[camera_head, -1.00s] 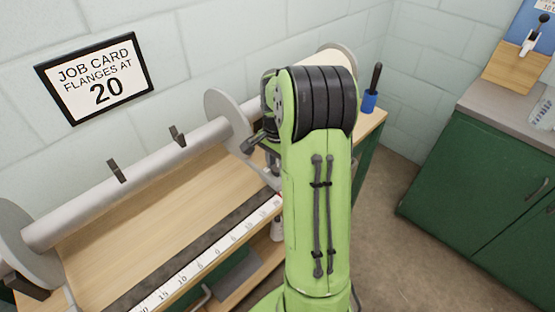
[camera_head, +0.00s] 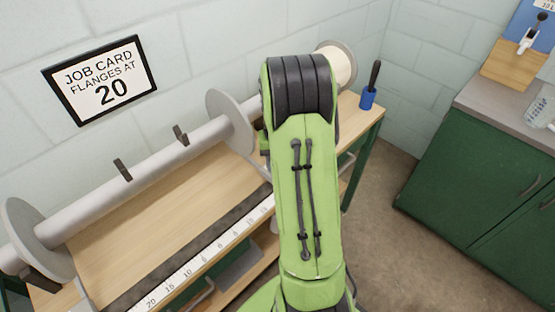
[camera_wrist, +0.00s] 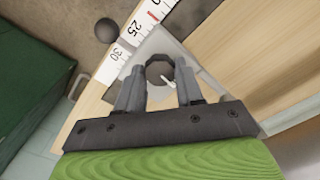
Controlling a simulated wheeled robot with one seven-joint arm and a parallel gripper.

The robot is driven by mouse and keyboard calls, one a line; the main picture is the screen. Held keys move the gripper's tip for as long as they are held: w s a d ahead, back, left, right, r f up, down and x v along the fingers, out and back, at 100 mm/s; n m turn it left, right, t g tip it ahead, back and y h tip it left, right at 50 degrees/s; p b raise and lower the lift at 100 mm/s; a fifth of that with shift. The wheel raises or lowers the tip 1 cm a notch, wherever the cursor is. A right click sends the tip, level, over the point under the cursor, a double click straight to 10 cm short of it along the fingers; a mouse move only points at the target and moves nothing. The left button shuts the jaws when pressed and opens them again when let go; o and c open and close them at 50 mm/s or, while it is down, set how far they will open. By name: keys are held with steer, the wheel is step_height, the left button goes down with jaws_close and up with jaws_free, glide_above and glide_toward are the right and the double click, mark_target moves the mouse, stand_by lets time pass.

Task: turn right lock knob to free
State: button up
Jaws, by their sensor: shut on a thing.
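The right lock knob (camera_wrist: 157,66) is a dark, faceted round knob with a short white pointer at its lower right in the wrist view. It sits on a pale grey plate (camera_wrist: 150,45) beside the ruler. My gripper (camera_wrist: 160,74) is shut on the knob, one finger on each side. In the head view my green arm hides the knob and the gripper. The left flange (camera_head: 38,240) and right flange (camera_head: 229,121) stand on the grey beam (camera_head: 130,184).
A white ruler (camera_head: 205,262) runs along the bench front; 25 and 30 show near the knob. A dark ball (camera_wrist: 107,30) is beside the ruler. A job card (camera_head: 100,80) reads flanges at 20. A blue-based tool (camera_head: 368,97) stands at the bench's right end.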

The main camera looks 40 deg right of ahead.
steer(key=shift+n, duration=0.6)
steer(key=o, duration=1)
steer(key=shift+o, duration=0.2)
step_height(320, 180, up, 16)
steer(key=p, duration=0.5)
steer(key=shift+f, duration=0.1)
